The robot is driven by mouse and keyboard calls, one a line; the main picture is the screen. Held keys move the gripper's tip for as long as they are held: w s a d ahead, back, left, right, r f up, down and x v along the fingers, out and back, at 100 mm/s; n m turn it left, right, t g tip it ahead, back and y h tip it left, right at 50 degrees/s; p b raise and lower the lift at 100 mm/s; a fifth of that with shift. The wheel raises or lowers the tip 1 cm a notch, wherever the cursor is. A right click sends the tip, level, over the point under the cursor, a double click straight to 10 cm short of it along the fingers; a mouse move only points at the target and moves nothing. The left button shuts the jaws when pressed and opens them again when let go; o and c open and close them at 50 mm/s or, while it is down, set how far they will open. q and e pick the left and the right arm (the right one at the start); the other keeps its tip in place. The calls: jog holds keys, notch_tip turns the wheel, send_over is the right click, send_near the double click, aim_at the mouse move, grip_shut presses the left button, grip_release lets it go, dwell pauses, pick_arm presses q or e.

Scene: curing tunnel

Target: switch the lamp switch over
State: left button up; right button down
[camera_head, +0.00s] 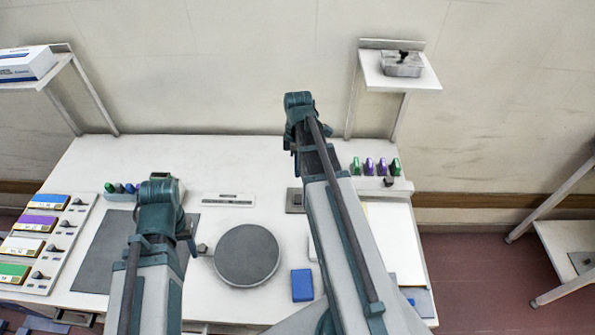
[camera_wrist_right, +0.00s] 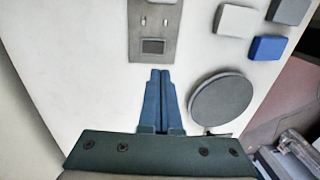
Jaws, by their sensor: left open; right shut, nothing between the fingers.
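A grey plate (camera_head: 295,200) lies on the white table, partly hidden behind my right arm in the head view. The right wrist view shows this plate (camera_wrist_right: 140,42) with a dark square and two small light nubs; I take it for the lamp switch, but cannot tell its position. My right gripper (camera_wrist_right: 160,75) is shut and empty, its blue fingertips just short of the plate's edge in that view. I cannot tell the height gap. In the head view its fingers are hidden by the arm. My left gripper (camera_head: 163,190) is open over the table's left side, its fingertips unclear.
A round grey disc (camera_head: 247,255) and a blue block (camera_head: 302,285) are near the right arm. A panel with coloured labels and black knobs (camera_head: 45,240) is at left. Several coloured pieces (camera_head: 375,166) stand at the back right. A wall shelf (camera_head: 398,82) holds a metal box.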

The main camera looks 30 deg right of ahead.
aim_at(297, 201)
pick_arm(q)
notch_tip(297, 201, down, 12)
jog(key=b, duration=1.1)
jog(key=shift+r, duration=0.15)
pick_arm(e)
jog(key=f, duration=0.8)
jog(key=s+f, duration=0.1)
jog(key=f, duration=0.2)
jog(key=shift+s+a+f, duration=0.1)
jog(key=shift+a+f, duration=0.25)
jog(key=shift+f, duration=0.15)
pick_arm(q)
jog(key=shift+f+b, duration=0.3)
jog(key=shift+f, duration=0.05)
pick_arm(e)
jog(key=shift+s+a+f, duration=0.15)
jog(key=shift+s+f, duration=0.1)
jog(key=shift+f, duration=0.05)
pick_arm(q)
jog(key=shift+r, duration=0.15)
pick_arm(e)
jog(key=shift+w+r, duration=0.15)
jog(key=shift+w, duration=0.1)
pick_arm(q)
jog(key=shift+r+p, duration=0.2)
jog(key=shift+p, duration=0.15)
pick_arm(e)
jog(key=shift+w+d+r, duration=0.2)
jog(key=shift+w+d, duration=0.3)
jog(key=shift+w, duration=0.1)
